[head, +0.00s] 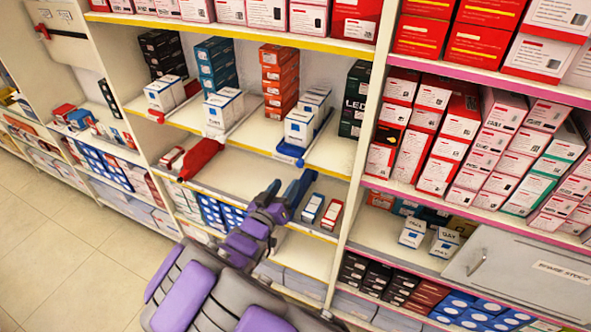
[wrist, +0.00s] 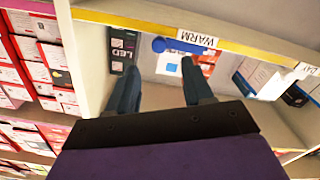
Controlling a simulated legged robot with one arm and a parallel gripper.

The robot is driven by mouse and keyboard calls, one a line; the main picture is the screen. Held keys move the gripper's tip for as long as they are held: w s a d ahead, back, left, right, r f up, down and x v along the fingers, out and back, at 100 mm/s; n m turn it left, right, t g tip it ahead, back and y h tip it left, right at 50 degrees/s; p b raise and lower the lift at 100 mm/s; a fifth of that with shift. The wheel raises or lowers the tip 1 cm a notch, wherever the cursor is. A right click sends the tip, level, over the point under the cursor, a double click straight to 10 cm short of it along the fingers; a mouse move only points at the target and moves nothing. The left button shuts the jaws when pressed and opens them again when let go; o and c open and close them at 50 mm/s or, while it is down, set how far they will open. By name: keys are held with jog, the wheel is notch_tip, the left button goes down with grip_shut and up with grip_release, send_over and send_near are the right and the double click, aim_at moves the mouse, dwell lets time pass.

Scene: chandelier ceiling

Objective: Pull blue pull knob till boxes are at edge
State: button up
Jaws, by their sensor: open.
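The blue pull knob (head: 288,154) is at the front edge of the middle shelf, before a stack of white boxes (head: 299,127). My gripper (head: 290,184) is open and empty, below and in front of the knob in the head view. In the wrist view its two dark blue fingers (wrist: 157,68) are spread, pointing toward the shelf edge, with the knob beyond the gap between their tips. No contact shows.
Orange boxes (head: 279,80) and dark LED boxes (head: 355,100) stand nearby. The lower shelf holds small boxes (head: 313,208). A vertical divider (head: 362,140) bounds the bay at right.

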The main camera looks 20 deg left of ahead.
aim_at(299, 166)
jog(key=w, duration=0.8)
jog(key=shift+w+d+b, duration=0.1)
jog(key=shift+d+b, duration=0.2)
grip_shut()
dwell(0.4)
